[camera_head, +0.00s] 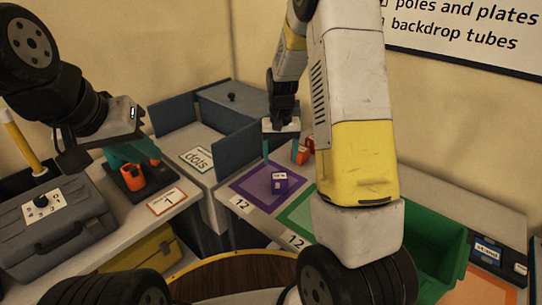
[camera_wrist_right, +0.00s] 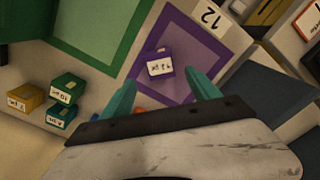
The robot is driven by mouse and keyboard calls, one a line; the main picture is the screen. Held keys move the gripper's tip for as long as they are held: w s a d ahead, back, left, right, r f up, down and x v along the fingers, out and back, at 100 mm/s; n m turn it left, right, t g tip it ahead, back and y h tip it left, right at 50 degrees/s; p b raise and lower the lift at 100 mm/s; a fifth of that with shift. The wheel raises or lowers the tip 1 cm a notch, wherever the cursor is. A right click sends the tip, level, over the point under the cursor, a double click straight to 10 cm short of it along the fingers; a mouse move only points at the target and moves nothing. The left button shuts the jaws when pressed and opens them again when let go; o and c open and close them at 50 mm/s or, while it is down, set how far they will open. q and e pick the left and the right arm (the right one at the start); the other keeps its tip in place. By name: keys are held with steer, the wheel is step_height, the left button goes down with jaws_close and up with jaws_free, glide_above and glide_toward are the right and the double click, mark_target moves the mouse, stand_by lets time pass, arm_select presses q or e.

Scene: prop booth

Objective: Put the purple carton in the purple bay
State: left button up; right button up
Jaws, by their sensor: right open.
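The purple carton (camera_head: 280,183) with a white label stands inside the purple-bordered bay (camera_head: 240,187), toward its right side. In the right wrist view the purple carton (camera_wrist_right: 160,69) shows inside the purple border (camera_wrist_right: 196,30). My right gripper (camera_head: 283,158) is open and empty, just above and behind the carton. In the right wrist view its two teal fingertips (camera_wrist_right: 164,90) are apart, one to each side of the carton and not visibly touching it. My left gripper (camera_head: 131,160) is over the left bench by an orange piece (camera_head: 132,178); whether it grips anything is unclear.
A green bay (camera_head: 297,213) lies right of the purple one, partly hidden by my right arm. A green bin (camera_head: 435,250) stands further right. Several small cartons (camera_wrist_right: 68,87) show in the right wrist view. A grey case (camera_head: 55,230) sits at the left.

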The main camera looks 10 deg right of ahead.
steer(key=s+a+r+n+t+y, duration=0.1)
steer(key=s+r+t, duration=0.1)
steer(key=s+r, duration=0.7)
steer(key=s+a+r+t+y, duration=0.1)
steer(key=s+r+t, duration=0.1)
steer(key=s+r, duration=0.75)
steer(key=s+r+n+t, duration=0.1)
steer(key=s+r+t, duration=0.1)
steer(key=s+r, duration=0.2)
steer(key=shift+s+a, duration=0.3)
steer(key=shift+s, duration=0.4)
